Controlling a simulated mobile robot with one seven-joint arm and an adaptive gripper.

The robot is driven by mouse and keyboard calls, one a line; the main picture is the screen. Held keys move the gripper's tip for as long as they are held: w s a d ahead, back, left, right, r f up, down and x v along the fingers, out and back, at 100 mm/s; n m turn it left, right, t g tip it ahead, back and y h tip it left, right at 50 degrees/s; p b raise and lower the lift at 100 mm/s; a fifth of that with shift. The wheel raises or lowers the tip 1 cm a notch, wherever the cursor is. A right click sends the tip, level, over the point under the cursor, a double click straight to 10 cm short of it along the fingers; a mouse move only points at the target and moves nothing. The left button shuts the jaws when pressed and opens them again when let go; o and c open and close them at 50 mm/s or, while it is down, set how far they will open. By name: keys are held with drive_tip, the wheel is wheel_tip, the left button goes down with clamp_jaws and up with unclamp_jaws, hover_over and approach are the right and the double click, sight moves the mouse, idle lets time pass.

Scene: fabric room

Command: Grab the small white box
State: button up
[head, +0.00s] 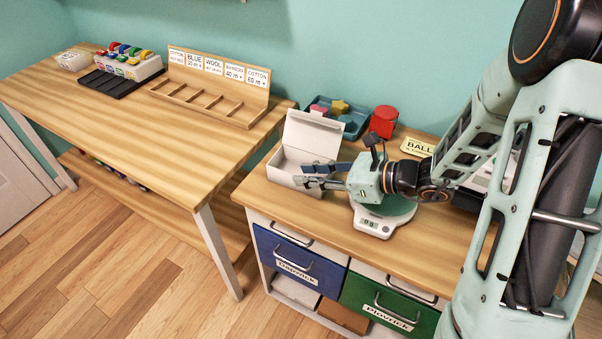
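A small white box (287,170) with its lid raised stands at the left end of the right-hand desk. Its inside looks empty from here. My gripper (305,175) reaches in from the right, with its fingers pointing left at the box's right front part. The two fingers are apart, one behind the other. They overlap the box in the picture and hide part of its front and right side. I cannot tell whether they touch it.
A kitchen scale (377,219) stands under my gripper. Behind are a blue tray (352,131) with coloured pieces and a red container (384,121). The left table (120,112) holds a wooden label rack (215,88) and a white holder (130,68) with coloured items. Drawers sit below the desk.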

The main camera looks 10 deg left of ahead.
drive_tip(key=x, duration=0.5)
drive_tip(key=shift+d+f, duration=0.1)
clamp_jaws()
